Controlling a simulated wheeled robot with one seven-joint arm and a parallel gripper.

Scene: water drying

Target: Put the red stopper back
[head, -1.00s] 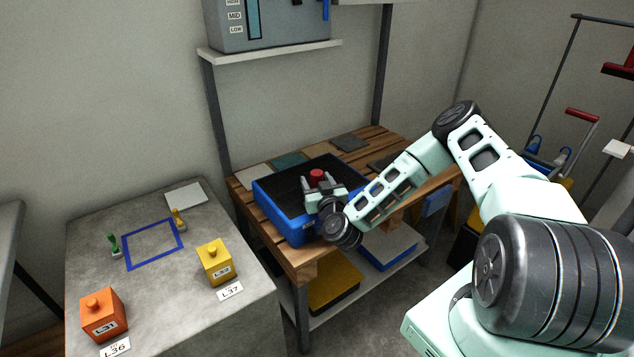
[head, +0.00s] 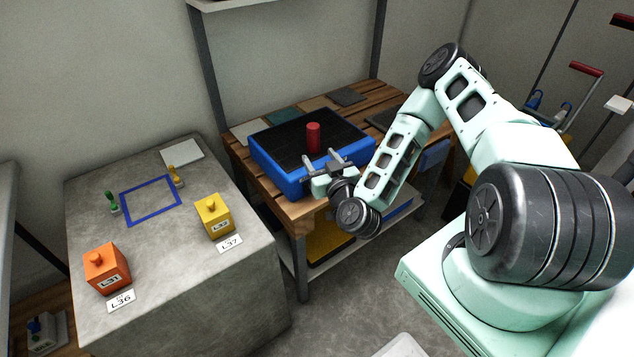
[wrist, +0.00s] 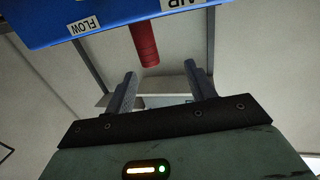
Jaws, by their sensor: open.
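The red stopper (head: 313,137), a plain red cylinder, stands upright on the dark top of the blue tray (head: 290,183). My gripper (head: 323,159) is open and empty at the tray's near edge, on the near side of the stopper. In the wrist view the stopper (wrist: 146,45) shows beyond my fingertips (wrist: 160,70), apart from both fingers. The blue tray wall (wrist: 105,17) with its FLOW label fills the top of that view. The foot of the stopper is hidden there, so I cannot tell how it sits in the tray top.
A grey block (head: 170,290) at left bears an orange box (head: 107,268), a yellow box (head: 214,218), a blue square outline, small green and yellow pieces and label cards. The wooden bench (head: 385,97) holds flat sample plates behind the tray. A post (head: 204,75) rises behind the bench.

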